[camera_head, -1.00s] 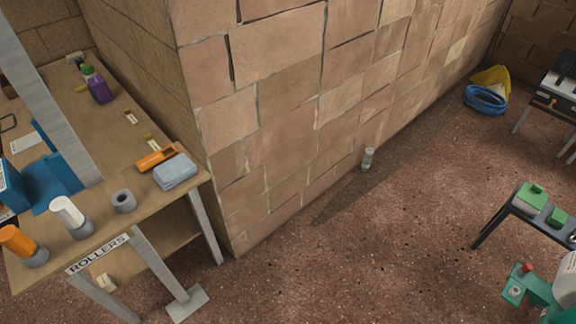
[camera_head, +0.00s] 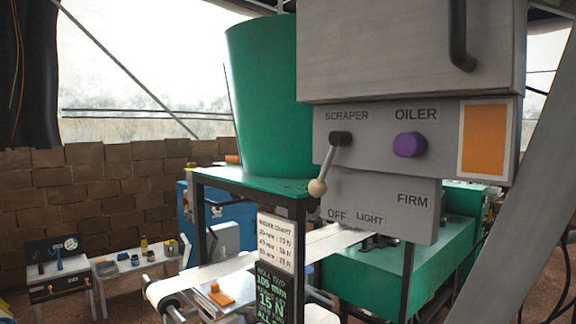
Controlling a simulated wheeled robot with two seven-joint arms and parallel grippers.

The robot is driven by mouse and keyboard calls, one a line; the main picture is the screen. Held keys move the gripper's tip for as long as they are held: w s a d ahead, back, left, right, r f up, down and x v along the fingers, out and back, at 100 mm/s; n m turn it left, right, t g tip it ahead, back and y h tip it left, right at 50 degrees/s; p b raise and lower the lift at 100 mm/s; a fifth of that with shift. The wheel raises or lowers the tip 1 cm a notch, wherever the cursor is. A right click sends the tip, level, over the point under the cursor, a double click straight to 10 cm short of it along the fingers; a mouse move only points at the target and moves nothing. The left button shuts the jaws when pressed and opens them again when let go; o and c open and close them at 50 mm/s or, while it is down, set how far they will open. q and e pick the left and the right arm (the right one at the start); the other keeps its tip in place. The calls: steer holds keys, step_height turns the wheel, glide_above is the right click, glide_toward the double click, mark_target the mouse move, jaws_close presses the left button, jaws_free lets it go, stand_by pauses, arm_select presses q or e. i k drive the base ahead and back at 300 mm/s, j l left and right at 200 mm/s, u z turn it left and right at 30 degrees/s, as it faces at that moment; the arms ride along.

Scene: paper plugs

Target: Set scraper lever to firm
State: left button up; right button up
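The scraper lever (camera_head: 328,165) is on the grey control panel (camera_head: 378,143), below the word SCRAPER. The knob is closest to the OFF label (camera_head: 337,215). The LIGHT label (camera_head: 370,219) is to the right of OFF, and the FIRM label (camera_head: 412,199) is farther right and higher, well away from the knob. Neither of my grippers is in view.
A purple oiler knob (camera_head: 409,145) and an orange panel (camera_head: 483,139) are right of the lever. A green hopper (camera_head: 262,95) stands behind left. A conveyor belt (camera_head: 205,272) runs below. A grey diagonal beam (camera_head: 520,180) crosses the right side.

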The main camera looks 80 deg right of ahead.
mark_target(318, 187)
steer(key=z, duration=2.85)
